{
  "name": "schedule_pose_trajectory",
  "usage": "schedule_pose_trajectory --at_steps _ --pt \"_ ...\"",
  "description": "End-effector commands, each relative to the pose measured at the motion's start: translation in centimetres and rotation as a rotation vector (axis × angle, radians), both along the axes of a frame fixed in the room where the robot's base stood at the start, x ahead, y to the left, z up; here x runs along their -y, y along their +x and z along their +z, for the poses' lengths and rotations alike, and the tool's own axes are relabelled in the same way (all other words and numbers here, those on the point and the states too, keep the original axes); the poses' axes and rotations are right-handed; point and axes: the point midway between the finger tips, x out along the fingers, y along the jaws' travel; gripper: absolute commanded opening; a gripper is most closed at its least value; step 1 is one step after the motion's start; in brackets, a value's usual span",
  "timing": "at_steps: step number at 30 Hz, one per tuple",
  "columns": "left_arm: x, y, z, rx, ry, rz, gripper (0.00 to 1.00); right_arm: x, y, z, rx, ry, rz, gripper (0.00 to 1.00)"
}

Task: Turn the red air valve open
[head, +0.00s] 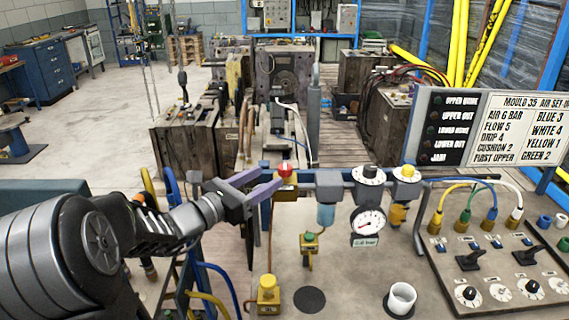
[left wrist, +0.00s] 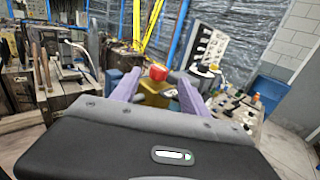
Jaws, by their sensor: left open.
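The red air valve (head: 286,170) is a round red knob with a white mark, on top of the left part of a grey-blue air manifold (head: 327,178). My left gripper (head: 276,177) is open and comes in from the left, its two purple fingers reaching to the knob. In the left wrist view the red knob (left wrist: 157,72) shows between the two fingertips (left wrist: 156,78), with a gap on each side. Whether a finger touches it I cannot tell. My right gripper is not in view.
Right of the valve are a black-and-white knob (head: 370,174), a yellow knob (head: 407,173) and a pressure gauge (head: 368,222). A white cup (head: 401,298) and a yellow fitting (head: 268,295) stand on the bench. A switch panel (head: 500,275) with hoses and a sign board (head: 488,130) are at the right.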

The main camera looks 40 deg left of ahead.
Motion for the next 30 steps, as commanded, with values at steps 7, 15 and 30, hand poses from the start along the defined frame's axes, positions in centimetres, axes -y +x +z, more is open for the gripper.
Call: schedule_pose_trajectory --at_steps 7,15,30 --pt "0.2 0.8 0.1 0.000 0.000 -0.003 0.53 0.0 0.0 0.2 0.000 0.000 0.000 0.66" --pt "0.6 4.5 0.2 0.000 -0.002 -0.003 0.53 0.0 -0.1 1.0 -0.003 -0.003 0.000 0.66" --pt "1.1 7.8 0.0 0.000 0.000 0.000 0.53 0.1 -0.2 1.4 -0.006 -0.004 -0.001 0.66"
